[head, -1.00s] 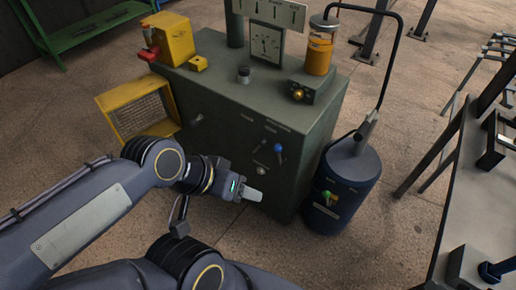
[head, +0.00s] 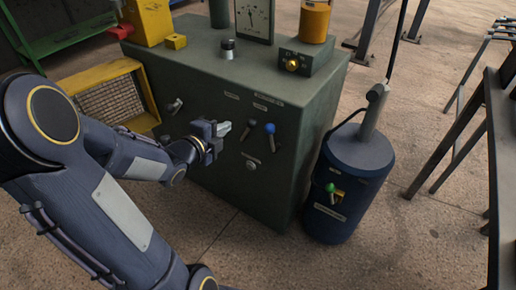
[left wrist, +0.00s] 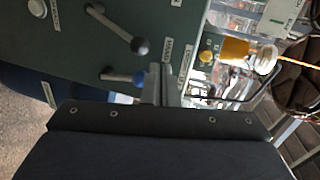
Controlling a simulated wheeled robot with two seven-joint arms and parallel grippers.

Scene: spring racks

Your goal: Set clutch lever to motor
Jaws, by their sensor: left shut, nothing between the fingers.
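A green machine cabinet (head: 290,165) stands ahead of me. Its front has a lever with a blue knob (head: 270,128) and, just left of it, a lever with a dark knob (head: 250,123). Both tilt slightly from upright. They also show in the left wrist view, the dark knob (left wrist: 140,46) above the blue knob (left wrist: 138,80). Their labels are too small to read, so I cannot tell which is the clutch lever. My left gripper (head: 223,129) is shut and empty, just left of the dark-knobbed lever in the head view. My right gripper is out of view.
Another handle (head: 174,107) is on the cabinet's left part. A yellow grille box (head: 70,82) juts out at the left. A blue drum (head: 335,200) with a hose stands close at the right. A grey bench (head: 503,170) is at the far right.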

